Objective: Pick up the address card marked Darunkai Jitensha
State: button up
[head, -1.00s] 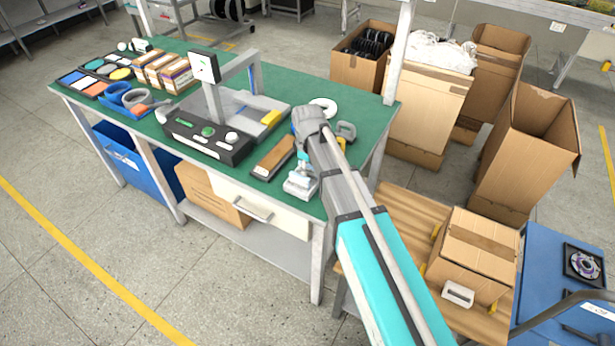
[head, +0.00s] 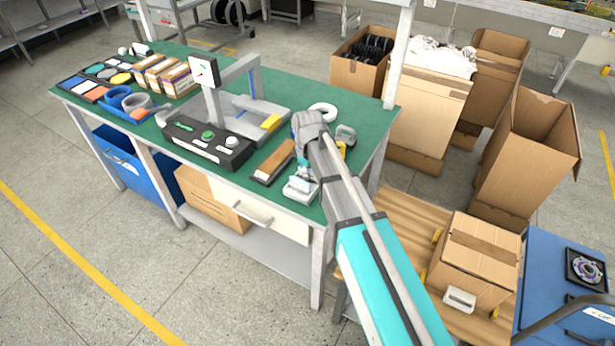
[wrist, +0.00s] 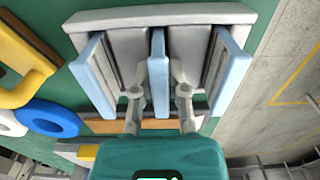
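A small grey rack (wrist: 165,17) with upright light blue slabs fills the top of the wrist view. In the head view the rack (head: 299,190) stands near the front right edge of the green workbench. No writing is readable, so I cannot tell an address card marked Darunkai Jitensha apart from the rack's parts. My gripper (wrist: 159,90) reaches over the rack with its two fingers apart, one on each side of the middle blue slab (wrist: 158,72). A gap shows on both sides of that slab. In the head view my arm hides part of the rack and the fingertips.
A brown board (head: 273,161) lies left of the rack. A cardboard box (head: 474,258) sits on a wooden surface at the right.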

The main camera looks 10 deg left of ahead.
grip_shut()
jog(key=shift+r, duration=0.15)
jog(key=shift+r+p, duration=0.95)
jog(key=shift+p, duration=0.15)
jog(key=s+d+r+p, duration=0.2)
jog(key=s+r+p, duration=0.3)
jog(key=s, duration=0.1)
jog(key=s+d+r+p, duration=0.3)
jog(key=s+r+p, duration=0.2)
jog(key=s, duration=0.1)
jog(key=shift+s+d+r+p, duration=0.35)
jog(key=shift+s+r+p, duration=0.05)
